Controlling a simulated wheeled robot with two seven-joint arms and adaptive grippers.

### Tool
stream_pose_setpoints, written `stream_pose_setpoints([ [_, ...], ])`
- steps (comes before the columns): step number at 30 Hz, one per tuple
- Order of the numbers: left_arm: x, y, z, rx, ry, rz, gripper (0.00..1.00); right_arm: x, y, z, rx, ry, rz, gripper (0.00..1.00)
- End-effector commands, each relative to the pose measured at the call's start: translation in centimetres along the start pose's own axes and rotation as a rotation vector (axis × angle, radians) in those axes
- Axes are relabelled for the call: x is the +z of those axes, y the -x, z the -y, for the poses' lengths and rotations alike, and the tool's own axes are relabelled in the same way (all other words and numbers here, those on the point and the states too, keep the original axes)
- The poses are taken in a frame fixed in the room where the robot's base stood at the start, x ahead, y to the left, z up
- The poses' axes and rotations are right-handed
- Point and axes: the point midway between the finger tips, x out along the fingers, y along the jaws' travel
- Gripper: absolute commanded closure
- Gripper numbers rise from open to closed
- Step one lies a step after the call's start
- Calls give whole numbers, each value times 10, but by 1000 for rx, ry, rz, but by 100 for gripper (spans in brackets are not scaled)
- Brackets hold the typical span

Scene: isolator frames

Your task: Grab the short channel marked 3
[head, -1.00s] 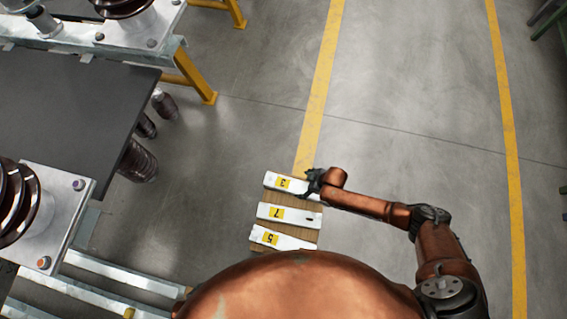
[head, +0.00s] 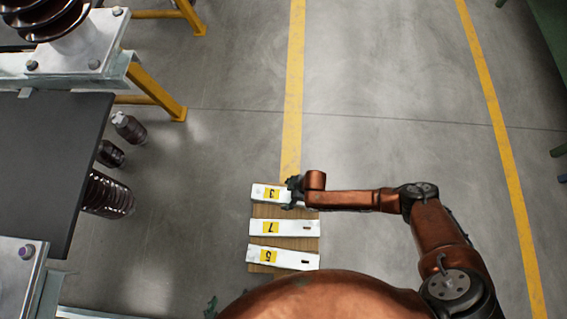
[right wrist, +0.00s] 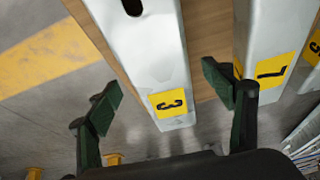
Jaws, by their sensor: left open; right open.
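The short white channel marked 3 (head: 259,191) lies at the far end of a wooden board (head: 285,243), its yellow label facing up. My right gripper (head: 294,192) is over its right part in the head view and hides that part. In the right wrist view the open fingers of my right gripper (right wrist: 160,95) straddle the channel (right wrist: 150,60), one on each side, with gaps visible. Only a small dark tip of my left gripper (head: 211,307) shows at the bottom edge of the head view, open.
Channels marked 7 (head: 289,228) and 5 (head: 289,259) lie parallel on the same board; the 7 (right wrist: 271,68) is close beside my right finger. A dark table (head: 45,150) and brown insulators (head: 107,195) are at the left. The floor beyond the board is clear.

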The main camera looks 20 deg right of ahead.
Motion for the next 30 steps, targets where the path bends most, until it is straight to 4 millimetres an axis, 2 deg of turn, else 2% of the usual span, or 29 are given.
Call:
stream_pose_setpoints([
  [1, 7, -8, 5, -6, -8, -9, 22, 2, -11, 2, -4, -2, 2, 25],
  [5, 10, -16, 10, -14, -20, -48, 22, 1, -19, 1, -3, -1, 0, 25],
  [16, 8, -17, 13, -18, -27, -71, 22, -1, -20, 0, 1, 0, -1, 26],
  [30, 9, -17, 13, -18, -28, -69, 22, 0, -20, 0, 0, 0, 0, 58],
])
